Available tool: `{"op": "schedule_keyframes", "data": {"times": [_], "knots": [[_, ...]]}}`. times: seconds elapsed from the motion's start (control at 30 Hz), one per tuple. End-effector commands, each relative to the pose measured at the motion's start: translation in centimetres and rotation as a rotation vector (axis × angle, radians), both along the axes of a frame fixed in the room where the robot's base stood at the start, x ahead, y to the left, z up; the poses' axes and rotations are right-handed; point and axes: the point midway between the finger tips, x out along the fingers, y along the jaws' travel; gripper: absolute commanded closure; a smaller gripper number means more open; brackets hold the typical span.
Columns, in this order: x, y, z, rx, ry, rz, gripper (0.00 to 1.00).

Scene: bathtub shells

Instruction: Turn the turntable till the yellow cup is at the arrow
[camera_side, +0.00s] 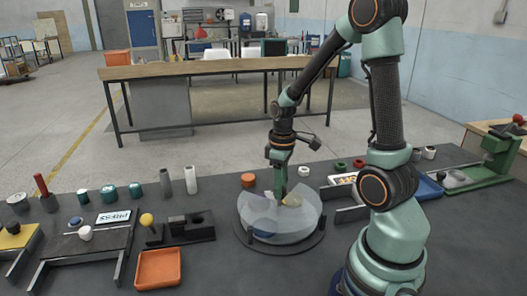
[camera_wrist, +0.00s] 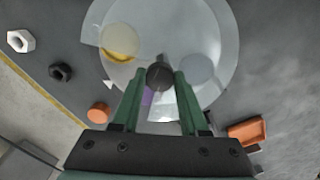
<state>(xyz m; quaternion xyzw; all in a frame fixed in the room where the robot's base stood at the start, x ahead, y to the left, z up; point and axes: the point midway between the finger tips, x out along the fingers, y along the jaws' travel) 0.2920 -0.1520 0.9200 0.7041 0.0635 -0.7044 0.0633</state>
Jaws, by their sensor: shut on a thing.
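The turntable is a pale, partly see-through disc (camera_side: 262,213) on a dark base; it also fills the top of the wrist view (camera_wrist: 215,35). The yellow cup (camera_wrist: 120,42) lies at the disc's upper left in the wrist view, with a pale top. A small white triangle, seemingly the arrow (camera_wrist: 108,85), is by the disc's lower left edge, apart from the cup. My gripper (camera_wrist: 160,76) is shut on a dark round knob (camera_wrist: 160,79) near the disc's middle. In the side view my gripper (camera_side: 280,192) points down onto the disc.
A grey-white round shape (camera_wrist: 198,70) and a purple patch (camera_wrist: 148,98) show on the disc. An orange cylinder (camera_side: 248,180) stands just behind the turntable. An orange tray (camera_side: 158,268) lies to its left. Racks and small parts line the table on both sides.

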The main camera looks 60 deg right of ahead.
Motion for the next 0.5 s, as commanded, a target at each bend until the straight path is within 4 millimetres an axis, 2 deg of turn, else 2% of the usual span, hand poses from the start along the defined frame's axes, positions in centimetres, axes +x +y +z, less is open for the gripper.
{"op": "schedule_keyframes", "data": {"times": [0.5], "knots": [[0.09, -0.04, 0.15, -0.002, -0.001, 0.260, 1.00]]}}
